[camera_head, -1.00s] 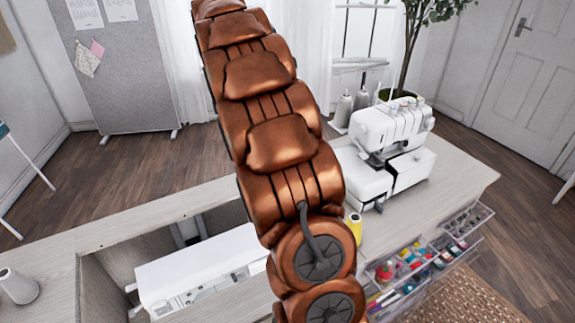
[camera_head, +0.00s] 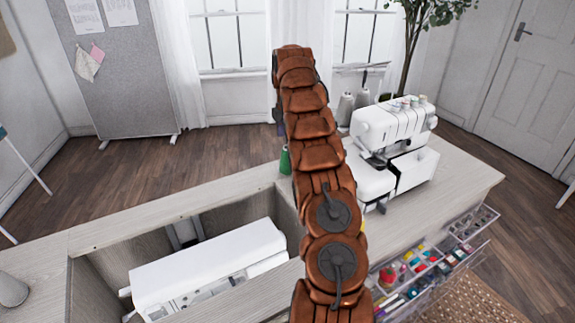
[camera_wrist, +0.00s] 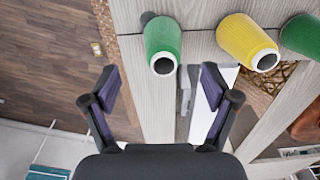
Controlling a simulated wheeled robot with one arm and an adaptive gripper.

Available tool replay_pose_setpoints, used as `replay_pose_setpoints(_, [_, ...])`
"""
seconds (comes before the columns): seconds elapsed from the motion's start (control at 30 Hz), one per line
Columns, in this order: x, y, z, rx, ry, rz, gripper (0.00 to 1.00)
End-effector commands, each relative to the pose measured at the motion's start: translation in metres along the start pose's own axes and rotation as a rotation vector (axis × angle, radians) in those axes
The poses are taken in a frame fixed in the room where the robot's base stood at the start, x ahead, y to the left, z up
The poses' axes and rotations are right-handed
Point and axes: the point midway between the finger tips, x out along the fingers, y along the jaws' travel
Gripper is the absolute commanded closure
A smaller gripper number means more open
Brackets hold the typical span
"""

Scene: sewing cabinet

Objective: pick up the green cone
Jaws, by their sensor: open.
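A green cone (camera_wrist: 162,45) shows in the wrist view at top centre, just beyond the gap between my fingertips. A green cone (camera_head: 285,160) also shows in the head view on the table's far edge, partly behind my arm. My gripper (camera_wrist: 160,78) is open and empty, with one finger on each side of the line to that cone and apart from it. A second green cone (camera_wrist: 302,36) is cut off at the right edge of the wrist view. In the head view my arm hides most of my gripper.
A yellow cone (camera_wrist: 245,42) stands between the two green ones in the wrist view. The wooden table (camera_head: 165,205) holds a white sewing machine (camera_head: 205,265) in its recess and a white serger (camera_head: 393,140). Drawers with coloured items (camera_head: 420,265) stand open at right.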

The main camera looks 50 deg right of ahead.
Motion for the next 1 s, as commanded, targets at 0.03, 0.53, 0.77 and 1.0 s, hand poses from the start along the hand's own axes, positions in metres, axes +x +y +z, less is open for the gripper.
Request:
replay_pose_setpoints(0.03, [0.004, 0.001, 0.003, -0.009, 0.003, 0.002, 0.14])
replay_pose_setpoints(0.53, [0.027, 0.001, 0.005, -0.021, 0.005, 0.004, 0.14])
replay_pose_setpoints(0.77, [0.032, 0.0, 0.004, -0.021, 0.005, 0.004, 0.14])
replay_pose_setpoints(1.0, [0.043, -0.002, 0.002, -0.019, 0.005, 0.002, 0.14])
